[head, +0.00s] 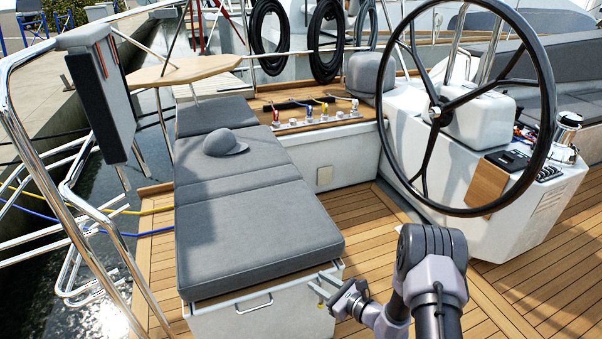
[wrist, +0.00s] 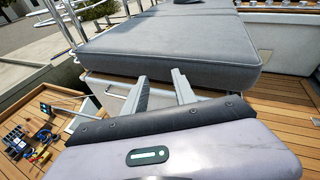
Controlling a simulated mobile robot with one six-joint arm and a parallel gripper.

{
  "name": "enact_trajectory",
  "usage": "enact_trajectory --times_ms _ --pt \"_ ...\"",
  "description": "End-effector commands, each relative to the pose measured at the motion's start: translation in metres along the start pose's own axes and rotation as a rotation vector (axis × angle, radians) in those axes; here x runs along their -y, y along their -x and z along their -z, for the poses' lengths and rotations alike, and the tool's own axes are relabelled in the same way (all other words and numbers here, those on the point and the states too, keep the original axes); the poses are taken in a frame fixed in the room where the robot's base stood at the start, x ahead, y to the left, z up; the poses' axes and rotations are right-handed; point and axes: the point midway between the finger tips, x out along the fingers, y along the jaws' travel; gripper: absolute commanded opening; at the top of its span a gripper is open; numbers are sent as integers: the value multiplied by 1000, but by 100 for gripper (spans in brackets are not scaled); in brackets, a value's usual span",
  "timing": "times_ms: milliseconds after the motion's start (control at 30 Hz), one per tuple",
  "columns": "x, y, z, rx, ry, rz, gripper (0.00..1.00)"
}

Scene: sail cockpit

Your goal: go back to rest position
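My gripper (head: 322,289) is at the lower middle of the head view, by the front right corner of the grey cushioned bench (head: 258,232). In the wrist view its two fingers (wrist: 160,88) stand apart with nothing held between them. They point toward the bench's white front, just below the cushion edge. I cannot tell whether the fingers touch the bench. My arm comes in from the lower right of the head view, over the teak deck.
A grey cap (head: 225,143) lies on the bench cushion. The black steering wheel (head: 549,83) and its white console (head: 535,203) stand at right. Steel rails (head: 52,172) run along the left. Teak deck (head: 353,232) between bench and console is clear. Small tools (wrist: 38,143) lie at left in the wrist view.

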Motion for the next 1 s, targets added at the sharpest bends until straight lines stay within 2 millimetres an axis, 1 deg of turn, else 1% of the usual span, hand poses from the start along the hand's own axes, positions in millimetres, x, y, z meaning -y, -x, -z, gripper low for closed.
enact_trajectory --times_ms 33,67,100,133,167,200,267,300,333,367,400,467,500,600,633,700,800,867,1000 --pt "-7 0 -54 29 84 -91 33" --pt "-17 3 -85 40 140 -157 33" --pt "-32 11 -125 49 224 -246 33" --pt "-45 20 -154 51 293 -313 33" --pt "-59 32 -180 49 366 -378 33" --pt "-80 51 -213 39 476 -466 33" --pt "-111 86 -249 7 647 -581 33" --pt "-129 111 -267 -24 767 -647 33" --pt "-141 131 -277 -53 860 -691 33" --pt "-152 151 -285 -86 955 -727 33" --pt "-164 179 -292 -136 1084 -769 33" --pt "-175 219 -296 -223 1277 -808 33" --pt "-178 244 -297 -285 1401 -818 33" --pt "-177 294 -295 -434 1664 -807 33" --pt "-175 305 -294 -474 1726 -797 33" --pt "-170 325 -294 -548 1838 -771 33" --pt "-165 339 -293 -610 1922 -746 33" --pt "-164 342 -293 -624 1939 -741 33" --pt "-164 342 -293 -624 1939 -741 33"
